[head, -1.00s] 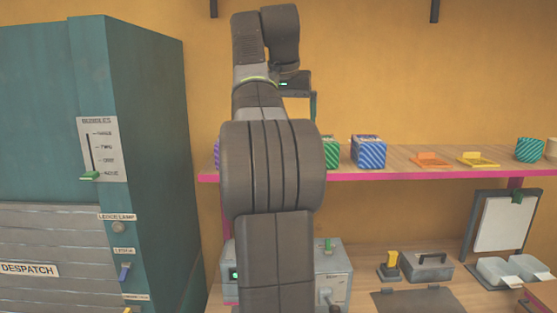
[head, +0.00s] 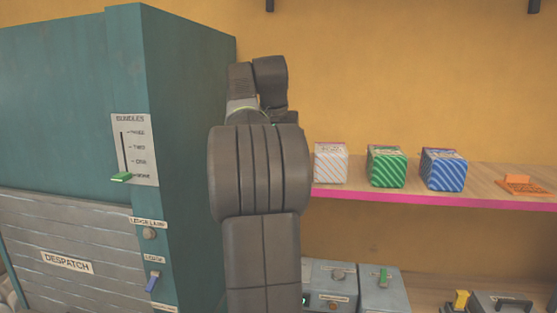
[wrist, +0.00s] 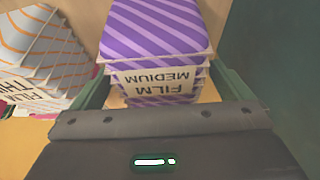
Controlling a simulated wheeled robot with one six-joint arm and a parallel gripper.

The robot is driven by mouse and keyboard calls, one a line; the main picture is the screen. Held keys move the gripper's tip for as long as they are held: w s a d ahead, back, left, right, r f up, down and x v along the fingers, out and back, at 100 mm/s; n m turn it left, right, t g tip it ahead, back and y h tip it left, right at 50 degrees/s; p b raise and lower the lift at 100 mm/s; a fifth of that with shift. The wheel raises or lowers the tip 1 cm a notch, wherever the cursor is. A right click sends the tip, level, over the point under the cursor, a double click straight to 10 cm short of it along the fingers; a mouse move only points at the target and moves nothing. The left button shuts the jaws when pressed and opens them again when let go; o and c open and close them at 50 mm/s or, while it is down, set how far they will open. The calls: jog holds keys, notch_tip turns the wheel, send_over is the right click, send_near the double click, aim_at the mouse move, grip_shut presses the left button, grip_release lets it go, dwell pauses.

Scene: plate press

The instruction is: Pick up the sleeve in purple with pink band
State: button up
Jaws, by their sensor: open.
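The purple sleeve (wrist: 155,30), with paler diagonal stripes and a cream label that reads "FILM MEDIUM" upside down, stands at the top middle of the wrist view. My gripper (wrist: 160,74) is open, with one dark green finger on each side of the sleeve's lower part. I cannot tell whether the fingers touch it. No pink band is clear on it. In the head view my arm hides both the purple sleeve and the gripper.
A white and orange striped sleeve (wrist: 38,52) stands close on the left in the wrist view. Green (head: 386,168) and blue (head: 443,170) sleeves stand farther along the pink-edged shelf (head: 420,199). The teal cabinet (head: 190,150) is close on the other side.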

jog(key=shift+x, duration=1.35)
jog(key=c, duration=1.2)
jog(key=shift+r, duration=0.1)
jog(key=shift+c, duration=0.2)
